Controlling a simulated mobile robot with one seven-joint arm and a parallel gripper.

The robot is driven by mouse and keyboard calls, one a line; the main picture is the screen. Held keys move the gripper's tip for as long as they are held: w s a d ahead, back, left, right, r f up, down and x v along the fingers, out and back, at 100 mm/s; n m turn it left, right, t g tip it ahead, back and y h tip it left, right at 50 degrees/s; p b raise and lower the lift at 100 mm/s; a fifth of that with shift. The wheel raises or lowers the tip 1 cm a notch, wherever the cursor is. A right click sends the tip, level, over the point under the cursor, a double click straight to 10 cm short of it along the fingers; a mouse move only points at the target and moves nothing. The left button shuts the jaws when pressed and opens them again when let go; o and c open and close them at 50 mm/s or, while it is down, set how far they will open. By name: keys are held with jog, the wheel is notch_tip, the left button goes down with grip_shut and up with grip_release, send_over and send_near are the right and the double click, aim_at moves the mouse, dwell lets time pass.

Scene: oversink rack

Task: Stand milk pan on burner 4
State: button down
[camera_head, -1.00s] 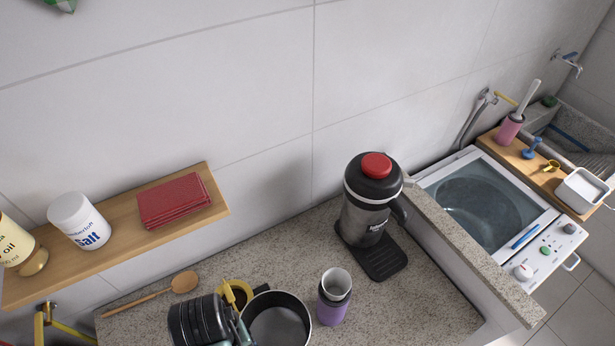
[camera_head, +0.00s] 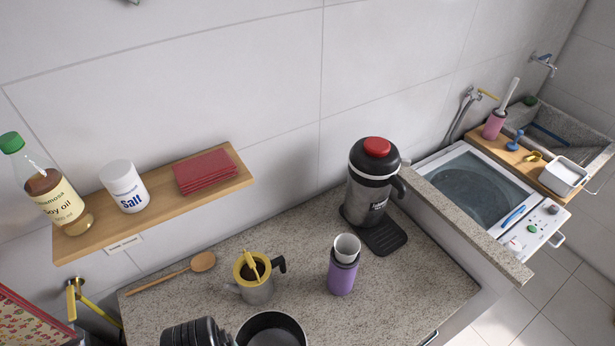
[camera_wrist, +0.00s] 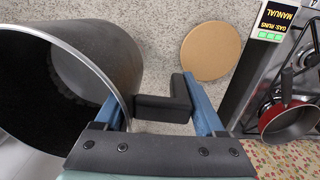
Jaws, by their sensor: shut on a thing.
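The milk pan, a dark pan with a bright rim, fills the left of the wrist view (camera_wrist: 112,48). In the head view its round top (camera_head: 243,331) shows at the bottom edge. My gripper (camera_wrist: 160,96) is shut on the pan's black handle (camera_wrist: 160,108), which lies between its blue fingers. The pan's base is hidden, so its height above the counter cannot be told. The stove (camera_wrist: 262,68) is at the right of the wrist view, with a red pan (camera_wrist: 290,122) on it. Burner 4 cannot be made out.
A round cork mat (camera_wrist: 211,52) lies on the counter between pan and stove. A yellow-topped mug (camera_head: 258,290), a purple cup (camera_head: 341,278), a wooden spoon (camera_head: 202,262) and a red-lidded flask (camera_head: 372,190) are on the counter (camera_head: 300,240). A wall shelf (camera_head: 150,222) overhangs it.

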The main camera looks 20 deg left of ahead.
jog(key=w+d+f+m+b, duration=0.4)
jog(key=w+d+m+b, duration=0.1)
jog(key=d, duration=0.4)
jog(key=w+d+f+m+b, duration=0.5)
jog(key=w+d+b, duration=0.1)
jog(key=d, duration=0.3)
jog(key=shift+w+f, duration=0.2)
jog(key=shift+w, duration=0.05)
